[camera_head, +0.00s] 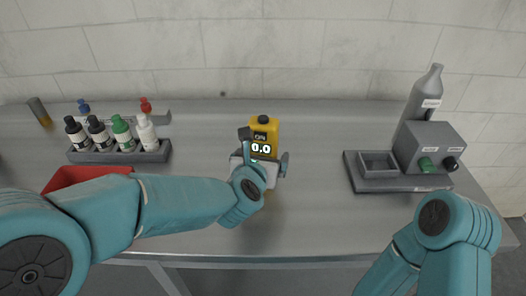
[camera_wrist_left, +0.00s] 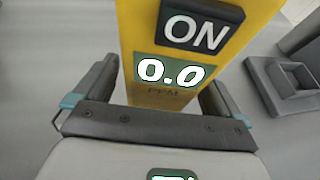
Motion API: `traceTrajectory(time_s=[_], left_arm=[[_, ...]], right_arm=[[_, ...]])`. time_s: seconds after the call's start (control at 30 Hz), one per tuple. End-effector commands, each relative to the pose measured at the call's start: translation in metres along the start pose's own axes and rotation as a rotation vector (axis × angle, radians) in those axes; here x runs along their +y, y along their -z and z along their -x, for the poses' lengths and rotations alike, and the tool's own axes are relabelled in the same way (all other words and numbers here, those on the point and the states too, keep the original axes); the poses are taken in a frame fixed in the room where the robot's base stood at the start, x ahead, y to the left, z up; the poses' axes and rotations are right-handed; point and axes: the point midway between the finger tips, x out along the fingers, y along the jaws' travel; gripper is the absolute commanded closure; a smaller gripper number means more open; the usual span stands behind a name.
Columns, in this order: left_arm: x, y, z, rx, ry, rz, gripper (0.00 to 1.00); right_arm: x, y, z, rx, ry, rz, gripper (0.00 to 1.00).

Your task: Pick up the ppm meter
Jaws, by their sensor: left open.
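The ppm meter (camera_head: 265,128) is yellow with a black top and a display reading 0.0. It stands upright on the grey table near the middle. My left gripper (camera_head: 262,163) is at its near side and hides its lower part in the head view. In the left wrist view the meter (camera_wrist_left: 175,98) fills the centre, with its ON button above the display. The open fingers of the left gripper (camera_wrist_left: 155,100) are on either side of the meter; whether they touch it is unclear. In the head view, my right arm shows at the lower right, but its gripper is out of view.
A rack (camera_head: 120,154) with several bottles stands at the left, near a red bin (camera_head: 85,174). A grey device (camera_head: 428,147) with an open square tray (camera_head: 378,165) and a grey bottle (camera_head: 425,92) stand at the right. Table around the meter is clear.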

Motion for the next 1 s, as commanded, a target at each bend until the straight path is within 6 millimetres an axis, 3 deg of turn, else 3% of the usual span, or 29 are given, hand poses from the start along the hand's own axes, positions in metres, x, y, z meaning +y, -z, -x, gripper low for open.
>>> traceTrajectory(time_s=[0.1,0.13,0.3,0.57,0.73,0.87,1.0], left_arm=[[0.0,0.0,0.0,0.0,0.0,0.0,0.02],[0.0,0.0,0.001,0.0,0.0,0.0,0.09],[0.0,0.0,0.001,0.0,0.0,0.0,0.64],[0.0,-0.001,0.001,-0.002,0.0,0.0,0.66],[0.0,-0.012,0.006,-0.004,-0.001,0.001,0.66],[-0.001,-0.034,0.015,-0.006,0.001,0.002,0.66],[0.0,-0.073,0.031,-0.008,0.0,0.004,0.66]], right_arm=[[0.0,0.0,0.0,0.0,0.0,0.0,0.21],[0.0,0.0,0.0,0.0,0.0,0.0,0.21],[0.0,0.0,0.0,0.0,0.0,0.0,0.21],[0.0,0.0,0.0,0.0,0.0,0.0,0.21],[-0.001,0.0,0.004,0.0,0.0,0.0,0.21],[-0.004,0.0,0.011,0.0,0.0,0.0,0.21],[-0.01,-0.001,0.027,0.0,0.0,0.0,0.21]])
